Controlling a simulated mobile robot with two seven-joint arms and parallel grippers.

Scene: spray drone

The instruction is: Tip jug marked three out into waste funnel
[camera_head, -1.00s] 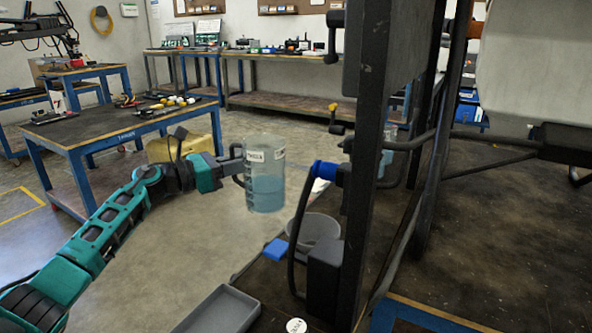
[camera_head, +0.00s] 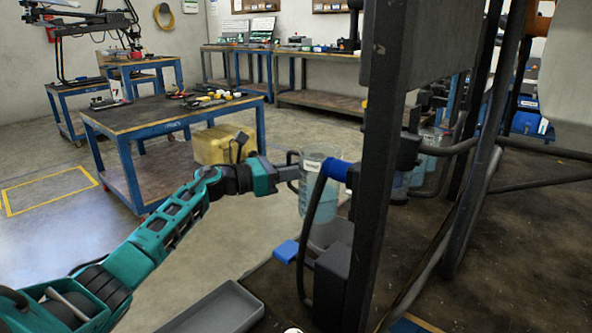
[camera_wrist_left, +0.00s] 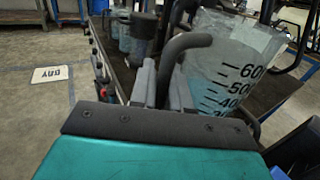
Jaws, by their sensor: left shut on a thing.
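A clear jug (camera_head: 306,190) with pale blue liquid and a white label hangs upright, or nearly so, in the head view, partly behind a black hose; I cannot read its label. My left gripper (camera_head: 288,173) is shut on its handle. In the left wrist view the jug (camera_wrist_left: 235,75) shows black volume marks, and my left gripper's fingers (camera_wrist_left: 160,88) close around the dark handle. My right gripper is not in view.
A dark upright post (camera_head: 375,200) and the black hose (camera_head: 303,250) stand close to the jug. A blue block (camera_head: 286,251) and a grey tray (camera_head: 215,310) lie near the bench edge. More jugs (camera_head: 430,140) stand behind the post. Open floor lies left.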

